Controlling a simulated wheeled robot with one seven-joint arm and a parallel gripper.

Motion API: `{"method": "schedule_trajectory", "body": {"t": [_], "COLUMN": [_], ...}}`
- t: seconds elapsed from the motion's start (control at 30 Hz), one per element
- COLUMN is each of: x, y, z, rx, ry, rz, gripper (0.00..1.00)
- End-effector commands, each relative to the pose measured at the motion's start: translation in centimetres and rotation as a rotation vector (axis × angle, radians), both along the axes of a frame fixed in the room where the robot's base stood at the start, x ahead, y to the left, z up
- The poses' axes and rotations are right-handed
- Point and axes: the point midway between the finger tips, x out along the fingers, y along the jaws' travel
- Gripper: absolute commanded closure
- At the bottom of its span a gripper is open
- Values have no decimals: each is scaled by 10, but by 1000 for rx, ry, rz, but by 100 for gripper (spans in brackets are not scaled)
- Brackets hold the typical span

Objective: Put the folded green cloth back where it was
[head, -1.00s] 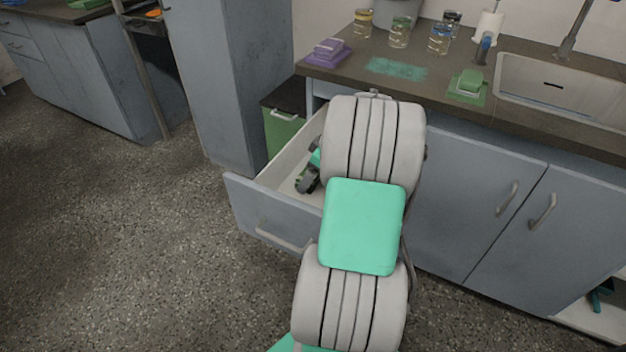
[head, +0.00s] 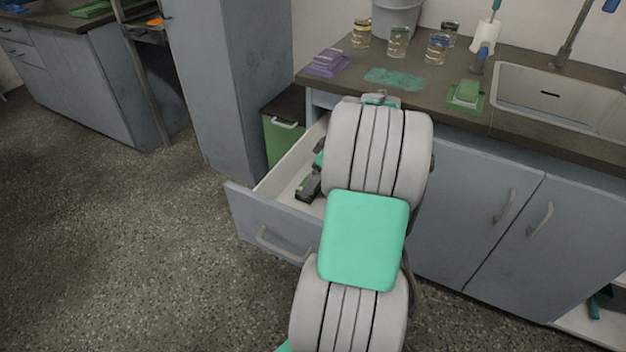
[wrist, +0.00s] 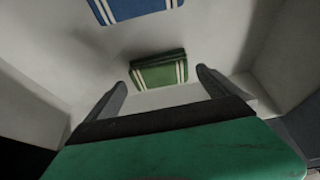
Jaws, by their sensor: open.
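A folded green cloth with pale stripes (wrist: 158,72) lies on the white floor of the open drawer in the wrist view. My gripper (wrist: 161,80) is open, its two dark fingers on either side of the cloth's near part in that view. Whether they touch it cannot be told. In the head view my gripper (head: 308,188) reaches down into the open drawer (head: 272,225), and my arm hides much of the inside; the cloth does not show there.
A folded blue striped cloth (wrist: 135,8) lies beyond the green one. The drawer walls are close on both sides.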

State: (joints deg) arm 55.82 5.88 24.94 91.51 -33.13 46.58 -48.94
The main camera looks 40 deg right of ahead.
Motion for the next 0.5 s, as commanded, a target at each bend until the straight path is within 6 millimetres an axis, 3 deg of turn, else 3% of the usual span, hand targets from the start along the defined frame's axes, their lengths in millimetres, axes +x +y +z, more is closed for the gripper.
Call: {"method": "schedule_trajectory", "body": {"t": [0.03,0.2,0.33,0.5], "x": [-5,-21,-28,-30], "y": [-3,-8,-10,-11], "z": [20,57,73,76], "rx": [-3,-2,-1,1], "ry": [-1,-1,0,1], "rz": [-3,-2,-1,0], "gripper": [0,0,0,0]}}
